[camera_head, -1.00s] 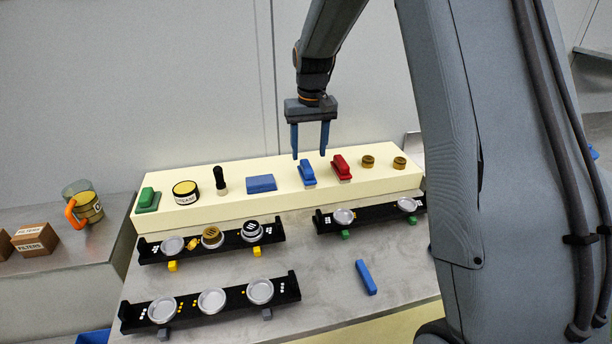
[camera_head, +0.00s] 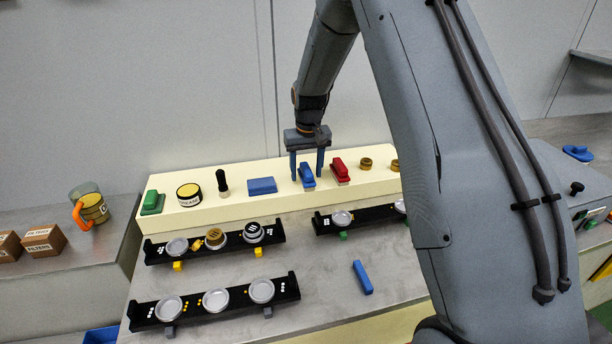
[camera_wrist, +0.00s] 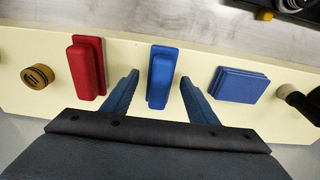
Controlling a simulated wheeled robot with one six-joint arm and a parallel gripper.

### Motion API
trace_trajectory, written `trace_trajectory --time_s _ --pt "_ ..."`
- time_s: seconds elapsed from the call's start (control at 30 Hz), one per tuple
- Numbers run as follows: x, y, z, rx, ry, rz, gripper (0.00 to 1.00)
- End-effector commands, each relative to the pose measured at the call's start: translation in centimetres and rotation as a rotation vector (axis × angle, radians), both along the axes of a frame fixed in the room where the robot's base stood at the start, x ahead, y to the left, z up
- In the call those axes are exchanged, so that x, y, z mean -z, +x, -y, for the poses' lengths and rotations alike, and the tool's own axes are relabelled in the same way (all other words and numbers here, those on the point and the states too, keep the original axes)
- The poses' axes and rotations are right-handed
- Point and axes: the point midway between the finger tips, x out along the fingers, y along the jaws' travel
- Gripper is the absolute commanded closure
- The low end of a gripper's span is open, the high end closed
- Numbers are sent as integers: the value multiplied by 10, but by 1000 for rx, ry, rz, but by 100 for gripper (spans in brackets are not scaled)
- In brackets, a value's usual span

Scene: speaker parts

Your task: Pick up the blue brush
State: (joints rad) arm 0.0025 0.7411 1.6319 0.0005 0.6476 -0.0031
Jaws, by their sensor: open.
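The blue brush (camera_head: 307,176) stands on the cream shelf (camera_head: 232,199), between a flat blue block and a red brush. My gripper (camera_head: 307,174) is open, with its two blue fingers lowered to either side of the brush in the head view. In the wrist view the blue brush (camera_wrist: 161,78) shows ahead and between the fingertips (camera_wrist: 159,76). There is a gap on both sides, and the fingers do not appear to touch it.
The red brush (camera_head: 340,170) is close on the right, and the flat blue block (camera_head: 262,186) is on the left. A black-handled tool (camera_head: 222,181), a yellow-banded tin (camera_head: 189,194) and a green brush (camera_head: 152,202) stand further left. Black racks (camera_head: 215,303) occupy the metal table in front.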

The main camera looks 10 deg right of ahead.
Motion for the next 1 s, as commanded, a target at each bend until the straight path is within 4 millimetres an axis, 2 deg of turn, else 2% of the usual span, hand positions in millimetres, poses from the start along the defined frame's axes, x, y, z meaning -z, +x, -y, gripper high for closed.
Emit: trace_trajectory --time_s 0.1,0.13,0.3,0.4,0.6,0.73,1.0 --pt "0 0 0 0 0 0 47" --pt "0 0 0 0 0 0 50" --pt "0 0 0 0 0 0 79" --pt "0 0 0 0 0 0 92" --pt "-1 0 0 0 0 1 92" --pt "-9 1 0 0 0 2 92" --pt "-57 2 0 0 0 4 92"
